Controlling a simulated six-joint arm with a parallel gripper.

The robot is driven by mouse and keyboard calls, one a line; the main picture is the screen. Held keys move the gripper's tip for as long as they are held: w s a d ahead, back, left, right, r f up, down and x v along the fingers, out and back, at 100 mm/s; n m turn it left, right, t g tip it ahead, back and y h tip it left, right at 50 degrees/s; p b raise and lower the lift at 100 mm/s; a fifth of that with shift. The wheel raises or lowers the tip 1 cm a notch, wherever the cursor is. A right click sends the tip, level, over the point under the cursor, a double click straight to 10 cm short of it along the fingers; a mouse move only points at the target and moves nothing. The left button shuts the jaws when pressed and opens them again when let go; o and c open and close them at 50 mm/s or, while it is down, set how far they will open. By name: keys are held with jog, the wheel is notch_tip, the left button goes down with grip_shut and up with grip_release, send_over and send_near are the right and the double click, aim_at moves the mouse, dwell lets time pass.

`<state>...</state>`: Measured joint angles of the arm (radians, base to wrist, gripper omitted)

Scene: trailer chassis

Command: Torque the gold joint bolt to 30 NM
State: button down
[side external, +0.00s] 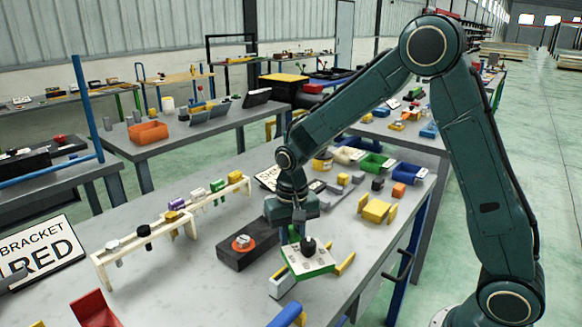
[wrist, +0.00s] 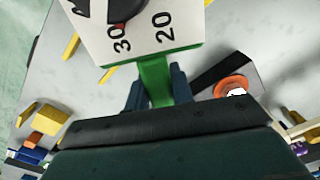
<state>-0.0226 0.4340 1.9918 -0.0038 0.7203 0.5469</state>
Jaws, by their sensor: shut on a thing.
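My gripper (side external: 293,218) is shut on the green edge of a dial plate (side external: 308,262), beside the front of the bench. The wrist view shows the green part (wrist: 155,82) between my fingers. The plate has a white face (wrist: 165,25) marked 20 and 30, and a black knob (wrist: 122,8). A small red mark lies at the 30; the top of the dial is cut off. Two gold-yellow pieces stand in the cream rack, one mid-rack (side external: 173,213) and one at its far end (side external: 235,176). I cannot tell which is the gold joint bolt.
A black block (side external: 232,256) with an orange ring and white centre (side external: 243,242) sits left of the dial. The cream rack (side external: 191,229) holds several coloured pieces. Yellow blocks (side external: 376,210) and coloured bins (side external: 375,163) lie right and behind. Bare bench shows at front left.

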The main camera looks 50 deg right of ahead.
jog(key=shift+w+a, duration=0.15)
jog(key=shift+a, duration=0.05)
jog(key=shift+w+a+m, duration=0.4)
jog(key=shift+a+m, duration=0.15)
jog(key=shift+m, duration=0.05)
jog(key=shift+w+a, duration=0.1)
jog(key=shift+a, duration=0.1)
jog(key=shift+w+a+m, duration=0.25)
jog(key=shift+m, duration=0.25)
jog(key=shift+w+a+m, duration=0.45)
jog(key=shift+a+m, duration=0.05)
jog(key=shift+w+a+m, duration=0.55)
jog(key=shift+w+m, duration=0.15)
dwell(0.7)
jog(key=shift+s+d+n, duration=0.2)
jog(key=shift+s+n, duration=0.1)
dwell(0.6)
